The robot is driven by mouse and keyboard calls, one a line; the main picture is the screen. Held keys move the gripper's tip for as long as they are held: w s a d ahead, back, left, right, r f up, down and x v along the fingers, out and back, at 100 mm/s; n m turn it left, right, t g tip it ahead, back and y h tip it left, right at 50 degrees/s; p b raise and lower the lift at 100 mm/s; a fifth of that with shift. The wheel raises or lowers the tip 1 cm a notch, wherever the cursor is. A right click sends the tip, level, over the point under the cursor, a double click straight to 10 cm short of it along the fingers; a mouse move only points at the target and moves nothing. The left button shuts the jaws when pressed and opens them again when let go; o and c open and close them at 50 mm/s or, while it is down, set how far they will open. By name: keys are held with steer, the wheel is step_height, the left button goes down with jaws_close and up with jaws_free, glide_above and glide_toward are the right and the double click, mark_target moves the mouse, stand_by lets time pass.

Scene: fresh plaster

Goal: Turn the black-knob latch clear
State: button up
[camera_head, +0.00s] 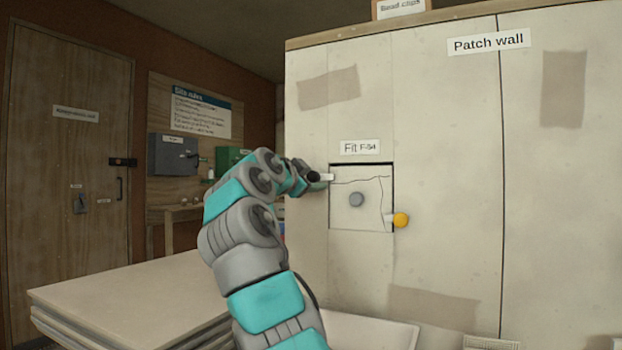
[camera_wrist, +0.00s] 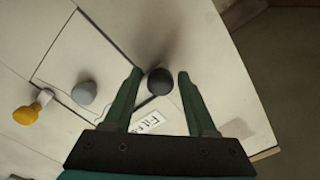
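The black knob (camera_wrist: 160,82) of the latch shows between the two fingertips of my open gripper (camera_wrist: 160,75), with a small gap on each side. In the head view the black knob (camera_head: 314,177) is at the left edge of the square panel (camera_head: 345,215), and a short pale bar (camera_head: 328,177) reaches from it to the panel's upper left edge. My arm partly hides the gripper there. The panel has a grey knob (camera_head: 357,199) in its middle. A yellow-knob latch (camera_head: 401,220) sits at its right edge, with its pale bar at the panel's edge.
The patch wall (camera_head: 445,150) carries a label (camera_head: 360,147) above the panel. Stacked boards (camera_head: 140,295) lie at the lower left. A door (camera_head: 65,150), a grey box (camera_head: 172,155) and a small bench (camera_head: 185,215) stand farther back. The wall around the panel is clear.

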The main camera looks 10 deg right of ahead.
jaws_close()
steer(key=shift+n, duration=0.3)
stand_by(0.3)
steer(key=n, duration=0.3)
steer(key=shift+s+d+n, duration=0.1)
steer(key=shift+n, duration=0.3)
steer(key=n, duration=0.2)
steer(key=n+p, duration=0.1)
steer(key=n, duration=0.1)
steer(key=shift+r+n, duration=0.2)
steer(key=shift+n, duration=0.1)
steer(key=n+p, duration=0.2)
steer(key=n, duration=0.1)
steer(key=shift+n, duration=0.3)
steer(key=n+p, duration=0.2)
steer(key=n, duration=0.1)
steer(key=shift+r+p, duration=0.1)
steer(key=shift+p, duration=0.25)
steer(key=shift+n+p, duration=0.7)
steer(key=shift+n, duration=0.5)
steer(key=shift+f, duration=0.2)
